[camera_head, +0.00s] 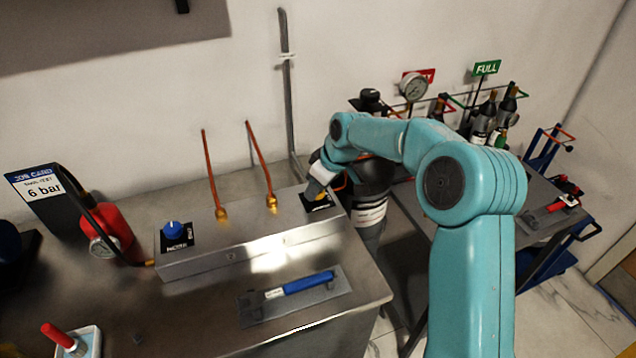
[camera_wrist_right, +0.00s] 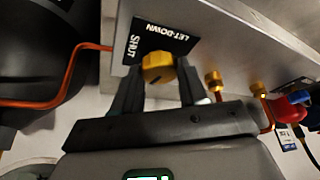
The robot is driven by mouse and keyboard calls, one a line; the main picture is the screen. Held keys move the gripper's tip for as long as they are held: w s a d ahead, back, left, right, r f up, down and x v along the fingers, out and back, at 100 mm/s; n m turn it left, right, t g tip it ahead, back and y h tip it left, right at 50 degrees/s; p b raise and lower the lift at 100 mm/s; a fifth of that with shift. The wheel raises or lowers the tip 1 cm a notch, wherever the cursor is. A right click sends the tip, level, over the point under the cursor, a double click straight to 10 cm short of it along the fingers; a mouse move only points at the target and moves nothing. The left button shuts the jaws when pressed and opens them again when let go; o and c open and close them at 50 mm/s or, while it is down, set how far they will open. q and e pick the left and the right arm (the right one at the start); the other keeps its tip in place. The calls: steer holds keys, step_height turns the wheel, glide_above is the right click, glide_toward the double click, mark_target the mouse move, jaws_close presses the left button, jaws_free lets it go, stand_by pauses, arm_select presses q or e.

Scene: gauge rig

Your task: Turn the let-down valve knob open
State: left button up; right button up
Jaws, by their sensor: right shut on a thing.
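The let-down valve knob (camera_wrist_right: 158,67) is yellow and sits on a black plate (camera_wrist_right: 172,38) lettered LET-DOWN and SHUT, in the right wrist view. A dark mark shows on the knob's face. My right gripper (camera_wrist_right: 157,88) is shut on the knob, with one dark finger on each side of it. In the head view my right gripper (camera_head: 317,184) is at the right end of the metal manifold box (camera_head: 230,251), and it mostly hides the knob there. My left gripper is not in view.
A blue knob (camera_head: 172,229) stands at the box's left end. Two copper pipes (camera_head: 262,168) rise from the box. A red gauge device (camera_head: 110,229) and a job card (camera_head: 38,190) reading 6 bar are at left. A blue-handled tool (camera_head: 308,282) lies in front.

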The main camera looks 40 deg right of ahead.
steer(key=shift+w+d+r+n+y, duration=0.1)
steer(key=shift+n+y, duration=0.1)
steer(key=shift+n, duration=0.4)
steer(key=shift+d+r+n+y, duration=0.1)
steer(key=shift+n+y, duration=0.1)
steer(key=shift+n, duration=0.4)
steer(key=o, duration=0.9)
steer(key=shift+o, duration=0.8)
steer(key=shift+a+f, duration=0.1)
steer(key=v, duration=1.6)
steer(key=shift+r, duration=0.25)
